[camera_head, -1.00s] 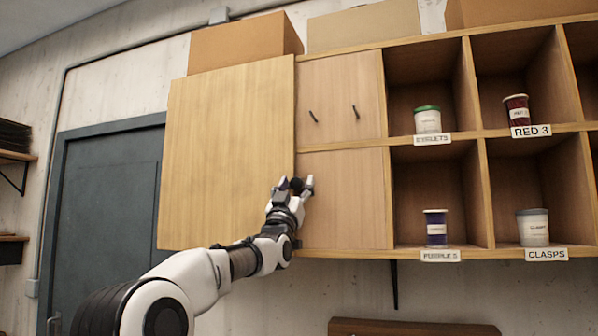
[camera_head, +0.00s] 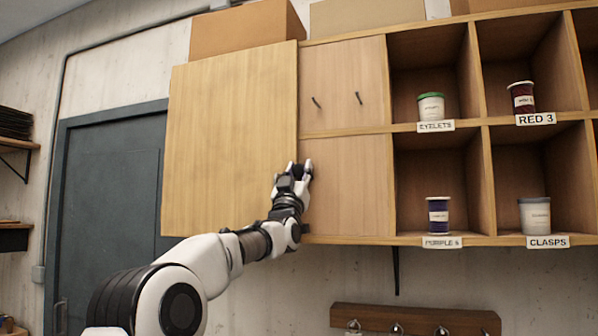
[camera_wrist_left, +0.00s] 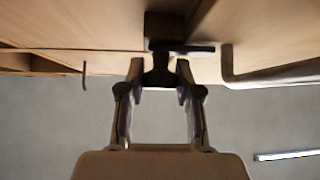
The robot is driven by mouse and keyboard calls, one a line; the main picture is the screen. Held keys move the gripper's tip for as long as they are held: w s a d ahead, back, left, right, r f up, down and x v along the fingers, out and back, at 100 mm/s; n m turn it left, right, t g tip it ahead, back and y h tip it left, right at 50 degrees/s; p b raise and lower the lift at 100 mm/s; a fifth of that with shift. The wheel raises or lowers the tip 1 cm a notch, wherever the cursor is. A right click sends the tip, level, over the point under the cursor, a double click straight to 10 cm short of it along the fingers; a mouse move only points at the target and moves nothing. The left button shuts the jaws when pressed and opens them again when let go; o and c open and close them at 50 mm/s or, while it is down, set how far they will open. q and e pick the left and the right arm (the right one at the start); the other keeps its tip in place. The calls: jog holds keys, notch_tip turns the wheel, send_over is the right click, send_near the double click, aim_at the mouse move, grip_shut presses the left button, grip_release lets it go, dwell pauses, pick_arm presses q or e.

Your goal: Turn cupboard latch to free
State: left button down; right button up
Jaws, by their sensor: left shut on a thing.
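The cupboard is pale wood, with a large plain panel (camera_head: 230,130) on the left and smaller panels (camera_head: 350,185) beside it. My left gripper (camera_head: 300,170) is at the lower right edge of the large panel, shut on the dark latch. In the left wrist view the latch (camera_wrist_left: 160,62) is a dark stem between the fingertips, with a dark bar lying sideways across its top. The fingers hide part of the latch in the head view. My right gripper is not in view.
Two thin dark handles (camera_head: 358,98) stick out from the upper small panel. Open cubbies to the right hold labelled pots, such as the green-lidded one (camera_head: 431,107). A hook rail (camera_head: 415,318) is below. A dark door (camera_head: 100,210) stands at left.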

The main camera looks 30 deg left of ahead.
pick_arm(q)
jog(key=n+g+y, duration=0.2)
jog(key=n+y, duration=0.2)
jog(key=shift+r+n+p, duration=0.1)
jog(key=shift+n+p, duration=0.2)
jog(key=shift+n, duration=0.1)
jog(key=n+g+y, duration=0.1)
jog(key=n+g+y+p, duration=0.1)
jog(key=n, duration=0.1)
jog(key=shift+r+n+y, duration=0.15)
jog(key=shift+n+y, duration=0.15)
jog(key=n+g+y+p, duration=0.1)
jog(key=n+g+p, duration=0.3)
jog(key=n, duration=0.1)
jog(key=n+g+y+p, duration=0.2)
jog(key=n+g+p, duration=0.2)
jog(key=n+p, duration=0.1)
jog(key=shift+r+n+g, duration=0.15)
jog(key=shift+n+g, duration=0.15)
jog(key=shift+n, duration=0.3)
jog(key=n+g, duration=0.1)
jog(key=n+p, duration=0.1)
jog(key=shift+f+n+g+h, duration=0.2)
jog(key=shift+n+g+h, duration=0.1)
jog(key=shift+g+h, duration=0.1)
jog(key=shift+f+n+g+h+p, duration=0.2)
jog(key=shift+n+g+h+p, duration=0.15)
jog(key=shift+n+g+h, duration=0.8)
jog(key=shift+n+t, duration=0.25)
